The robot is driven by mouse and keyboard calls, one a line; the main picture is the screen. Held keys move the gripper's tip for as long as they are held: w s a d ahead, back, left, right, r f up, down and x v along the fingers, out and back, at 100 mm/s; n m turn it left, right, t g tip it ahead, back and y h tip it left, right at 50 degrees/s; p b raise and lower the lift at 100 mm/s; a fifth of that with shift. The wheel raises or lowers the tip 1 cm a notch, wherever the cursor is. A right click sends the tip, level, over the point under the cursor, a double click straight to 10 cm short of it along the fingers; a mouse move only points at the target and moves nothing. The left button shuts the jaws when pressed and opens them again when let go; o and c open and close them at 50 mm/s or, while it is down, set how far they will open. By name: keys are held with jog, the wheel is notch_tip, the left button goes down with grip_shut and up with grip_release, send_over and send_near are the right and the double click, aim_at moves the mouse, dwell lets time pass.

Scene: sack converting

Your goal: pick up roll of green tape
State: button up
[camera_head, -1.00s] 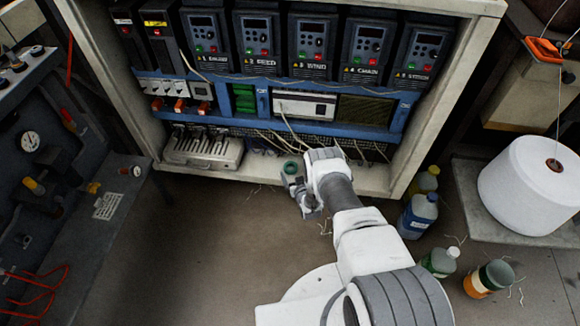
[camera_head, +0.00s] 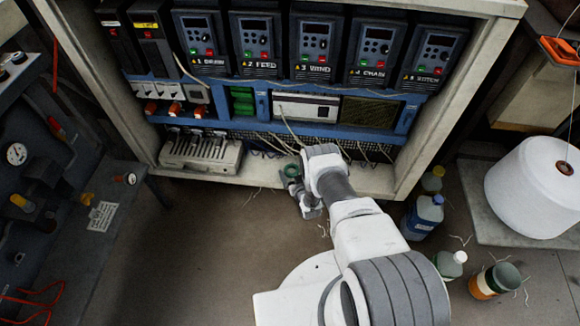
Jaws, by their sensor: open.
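The roll of green tape (camera_head: 291,170) is a small green ring on the cabinet's bottom ledge, near its front edge. My gripper (camera_head: 289,179) is open at the end of my arm, right at the near side of the roll in the picture. The gripper and wrist hide part of the roll's lower right side. I cannot tell whether the fingers are around the roll or only beside it.
The open cabinet (camera_head: 462,95) holds several drives above a blue rail. A grey metal block (camera_head: 203,153) with levers sits left of the roll, and loose wires hang behind it. Bottles (camera_head: 424,215) stand on the floor at right. The floor at left centre is clear.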

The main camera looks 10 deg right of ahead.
jog(key=shift+w+f, duration=0.1)
jog(key=shift+w, duration=0.2)
jog(key=c, duration=1.3)
